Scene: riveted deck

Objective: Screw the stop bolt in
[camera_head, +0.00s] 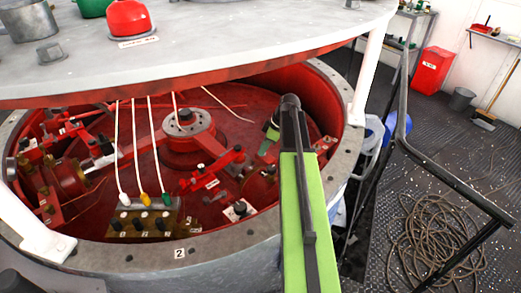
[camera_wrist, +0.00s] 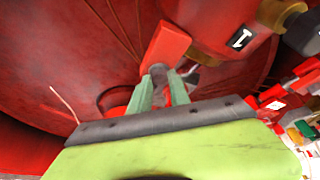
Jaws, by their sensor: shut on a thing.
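My gripper (camera_wrist: 162,82) shows in the wrist view with its two pale green fingers close together, shut on a small grey piece, which I take to be the stop bolt (camera_wrist: 159,70). Most of the bolt is hidden between the fingers. A red block (camera_wrist: 166,45) lies just beyond the fingertips, at the bolt's far end; I cannot tell whether the bolt is in it. In the head view my green arm reaches over the rim into the red round housing (camera_head: 100,220), and its end hides most of the gripper and the bolt.
Inside are a central hub (camera_head: 186,122), red linkages and a brass connector block (camera_head: 143,220) with white, yellow and green plugs. A rail (camera_head: 440,180) and coiled rope (camera_head: 435,240) are at right.

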